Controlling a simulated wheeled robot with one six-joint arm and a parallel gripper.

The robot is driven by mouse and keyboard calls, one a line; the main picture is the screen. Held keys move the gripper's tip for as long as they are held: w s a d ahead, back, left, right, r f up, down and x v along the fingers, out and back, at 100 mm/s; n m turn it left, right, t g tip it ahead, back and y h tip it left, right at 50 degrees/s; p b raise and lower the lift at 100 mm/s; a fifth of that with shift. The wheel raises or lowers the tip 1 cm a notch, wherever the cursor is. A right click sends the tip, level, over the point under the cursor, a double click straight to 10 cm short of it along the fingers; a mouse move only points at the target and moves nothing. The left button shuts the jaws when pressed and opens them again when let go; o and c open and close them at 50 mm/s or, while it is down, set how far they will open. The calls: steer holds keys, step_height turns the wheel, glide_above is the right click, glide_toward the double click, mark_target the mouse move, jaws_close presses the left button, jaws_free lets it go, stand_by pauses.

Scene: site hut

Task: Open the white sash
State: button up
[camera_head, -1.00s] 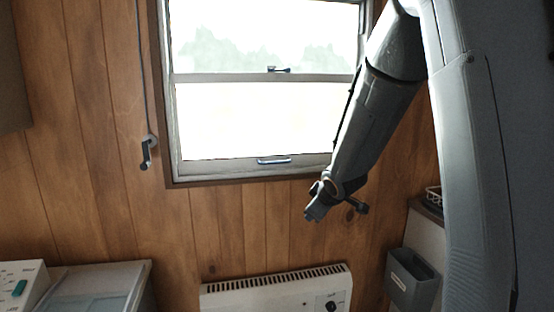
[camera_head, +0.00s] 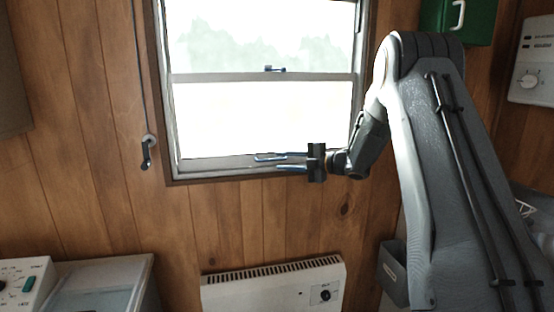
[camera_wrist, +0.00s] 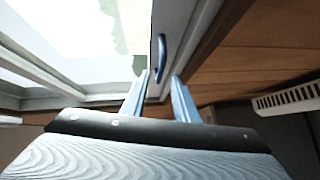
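The white sash (camera_head: 215,165) is the lower half of the window and sits down against the sill. Its blue-grey pull handle (camera_head: 265,157) is on the bottom rail; it also shows in the wrist view as a curved blue handle (camera_wrist: 161,58). My gripper (camera_head: 281,162) reaches in from the right at the handle, its fingers pointing left. In the wrist view its two blue fingers (camera_wrist: 160,78) are apart, with the handle just ahead of and between their tips. Nothing is gripped; I cannot tell whether a finger touches it.
A small latch (camera_head: 275,69) sits on the middle rail. A crank handle on a cord (camera_head: 147,152) hangs left of the window. A white heater (camera_head: 275,285) is below. A grey bin (camera_head: 392,270) and a green box (camera_head: 458,20) are at the right.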

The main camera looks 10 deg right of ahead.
mark_target(273, 160)
steer(key=shift+p+x, duration=0.35)
steer(key=shift+x, duration=1.4)
jaws_close()
